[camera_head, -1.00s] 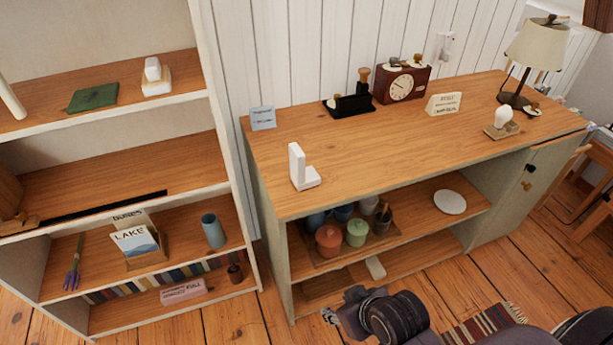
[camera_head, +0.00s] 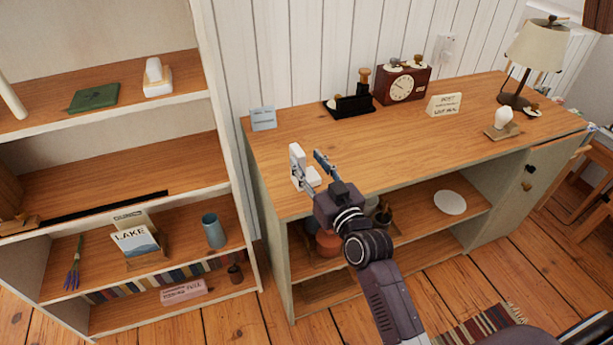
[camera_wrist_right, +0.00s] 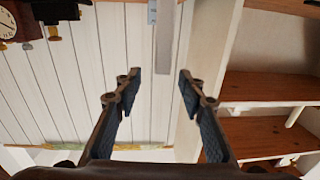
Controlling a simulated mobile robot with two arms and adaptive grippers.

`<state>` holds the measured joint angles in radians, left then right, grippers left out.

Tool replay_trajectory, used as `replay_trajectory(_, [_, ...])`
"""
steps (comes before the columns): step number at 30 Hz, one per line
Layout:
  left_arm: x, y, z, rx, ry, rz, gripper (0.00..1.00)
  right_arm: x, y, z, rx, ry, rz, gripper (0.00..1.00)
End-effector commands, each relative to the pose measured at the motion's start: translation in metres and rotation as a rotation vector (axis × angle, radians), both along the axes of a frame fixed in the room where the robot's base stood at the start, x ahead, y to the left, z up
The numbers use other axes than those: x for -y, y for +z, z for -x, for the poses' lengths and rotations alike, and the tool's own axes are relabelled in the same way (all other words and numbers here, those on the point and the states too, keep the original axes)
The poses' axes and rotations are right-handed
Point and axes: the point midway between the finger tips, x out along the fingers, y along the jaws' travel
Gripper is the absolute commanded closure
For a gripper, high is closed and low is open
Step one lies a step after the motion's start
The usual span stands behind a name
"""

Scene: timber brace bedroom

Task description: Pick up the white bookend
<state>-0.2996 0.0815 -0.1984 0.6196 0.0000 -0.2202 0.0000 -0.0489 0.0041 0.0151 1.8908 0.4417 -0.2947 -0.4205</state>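The white bookend (camera_head: 297,162) is L-shaped and stands upright at the front left of the wooden cabinet top (camera_head: 400,140). My right gripper (camera_head: 311,163) is open at the bookend, and its fingers partly cover the base. In the right wrist view the gripper (camera_wrist_right: 159,76) has a clear gap between its fingertips. A pale grey strip ahead of that gap may be the bookend, but I cannot tell. I cannot see either finger pressing on the bookend. My left gripper is not in view.
A small blue-grey card (camera_head: 263,118) stands behind the bookend. A black tray (camera_head: 350,106), a clock (camera_head: 402,87), a cream sign (camera_head: 443,105) and a lamp (camera_head: 533,48) stand further right. A tall shelf unit (camera_head: 222,150) is at the left. The middle of the top is clear.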

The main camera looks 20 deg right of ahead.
Motion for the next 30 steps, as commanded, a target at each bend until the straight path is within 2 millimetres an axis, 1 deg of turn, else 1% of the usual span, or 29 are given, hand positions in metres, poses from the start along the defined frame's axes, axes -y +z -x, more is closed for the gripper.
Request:
replay_trajectory(1, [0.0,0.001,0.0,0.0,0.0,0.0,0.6,-0.001,0.001,-0.006,0.0,0.0,-0.001,0.63])
replay_trajectory(5, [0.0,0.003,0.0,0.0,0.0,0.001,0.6,-0.003,0.0,-0.017,-0.001,0.001,-0.003,0.63])
replay_trajectory(13, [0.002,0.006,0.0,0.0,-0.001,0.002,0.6,-0.009,-0.002,-0.052,-0.001,0.001,-0.002,0.63])
replay_trajectory(17, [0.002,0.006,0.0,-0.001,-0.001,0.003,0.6,-0.01,-0.003,-0.059,-0.003,0.001,0.0,0.63])
replay_trajectory(23, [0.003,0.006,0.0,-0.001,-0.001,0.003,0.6,-0.01,-0.003,-0.059,-0.003,0.001,0.0,0.63])
replay_trajectory(26, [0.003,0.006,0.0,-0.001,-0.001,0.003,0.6,-0.01,-0.003,-0.059,-0.003,0.001,-0.001,0.72])
replay_trajectory(30, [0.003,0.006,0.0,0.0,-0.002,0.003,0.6,-0.01,-0.003,-0.059,-0.003,0.001,-0.001,0.87])
